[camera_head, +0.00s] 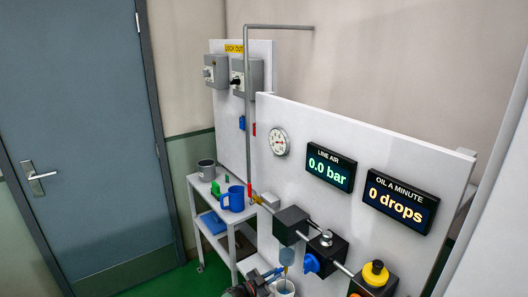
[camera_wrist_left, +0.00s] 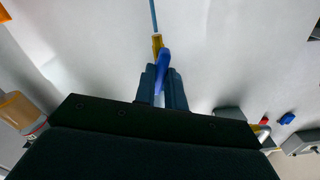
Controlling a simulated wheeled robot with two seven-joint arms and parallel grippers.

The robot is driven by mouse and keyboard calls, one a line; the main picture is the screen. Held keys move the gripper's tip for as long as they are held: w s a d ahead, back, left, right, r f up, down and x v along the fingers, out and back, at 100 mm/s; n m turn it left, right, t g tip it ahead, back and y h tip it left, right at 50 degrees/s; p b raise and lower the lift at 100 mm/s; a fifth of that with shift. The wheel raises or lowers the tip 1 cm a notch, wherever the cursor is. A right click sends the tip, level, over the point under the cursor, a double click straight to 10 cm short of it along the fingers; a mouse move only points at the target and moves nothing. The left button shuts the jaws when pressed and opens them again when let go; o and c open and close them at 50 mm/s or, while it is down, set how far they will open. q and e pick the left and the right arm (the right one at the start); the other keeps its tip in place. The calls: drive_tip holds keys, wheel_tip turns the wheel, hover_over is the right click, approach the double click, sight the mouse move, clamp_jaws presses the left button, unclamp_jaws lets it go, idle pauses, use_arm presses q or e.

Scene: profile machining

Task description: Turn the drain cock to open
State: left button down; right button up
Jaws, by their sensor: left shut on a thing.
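The drain cock shows in the left wrist view as a small brass-yellow body (camera_wrist_left: 157,44) with a blue lever (camera_wrist_left: 163,62), below a thin blue tube. My left gripper (camera_wrist_left: 162,84) is shut on the blue lever, with a dark finger on each side of it. In the head view my left gripper (camera_head: 275,272) comes in at the bottom edge, beside a blue-tinted bowl (camera_head: 287,257) under the pipe line. The cock itself is too small and hidden to make out there. My right gripper is not in view.
A white bucket (camera_head: 286,290) stands close below the bowl. The white panel (camera_head: 330,125) holds a gauge (camera_head: 278,142), a display reading 0.0 bar (camera_head: 330,166) and one reading 0 drops (camera_head: 401,201). A shelf trolley (camera_head: 197,192) with a blue mug (camera_head: 233,199) stands at left.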

use_arm(q)
drive_tip(key=shift+s+a+f, duration=0.1)
drive_tip(key=shift+f, duration=0.05)
drive_tip(key=n+p, duration=0.2)
drive_tip(key=n, duration=0.2)
drive_tip(key=c, duration=1.3)
unclamp_jaws()
drive_tip(key=shift+v, duration=3.35)
